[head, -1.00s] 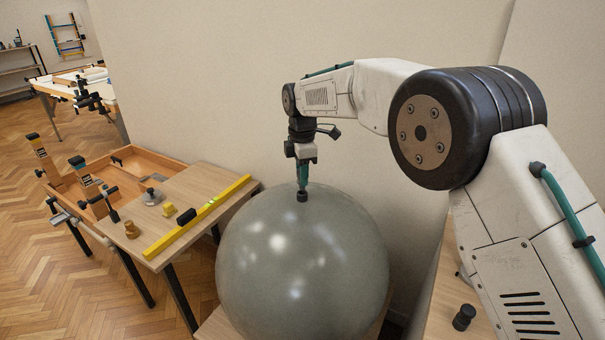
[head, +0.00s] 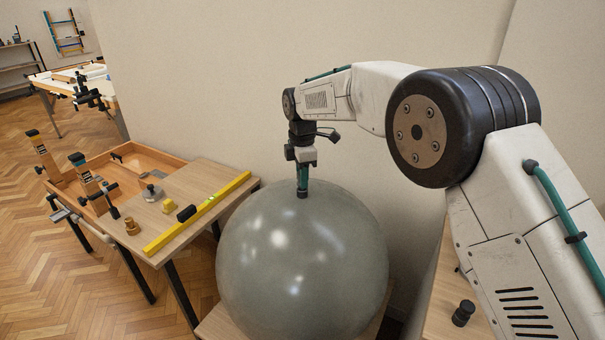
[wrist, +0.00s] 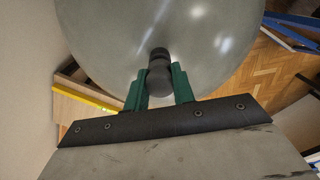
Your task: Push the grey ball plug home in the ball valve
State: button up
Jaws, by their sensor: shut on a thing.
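A large grey ball (head: 300,265) fills the middle of the head view. My gripper (head: 302,188) points down at its upper side, with green fingers shut on a small dark grey plug (head: 302,195). In the wrist view, the plug (wrist: 158,72) shows between the fingers of my gripper (wrist: 158,88), its rounded end against the ball's surface (wrist: 110,45). The valve is not visible; the plug and fingers cover that spot. I cannot tell how deep the plug sits.
A similar dark knobbed piece (head: 462,315) stands on a wooden surface at the lower right. A workbench (head: 222,176) at left holds a yellow level (head: 195,215), a brass fitting (head: 132,226) and small parts. A wall (head: 220,90) rises close behind the ball.

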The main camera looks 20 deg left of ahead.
jog(key=shift+f, duration=0.55)
jog(key=o, duration=1)
jog(key=shift+o, duration=0.2)
jog(key=shift+r, duration=3.85)
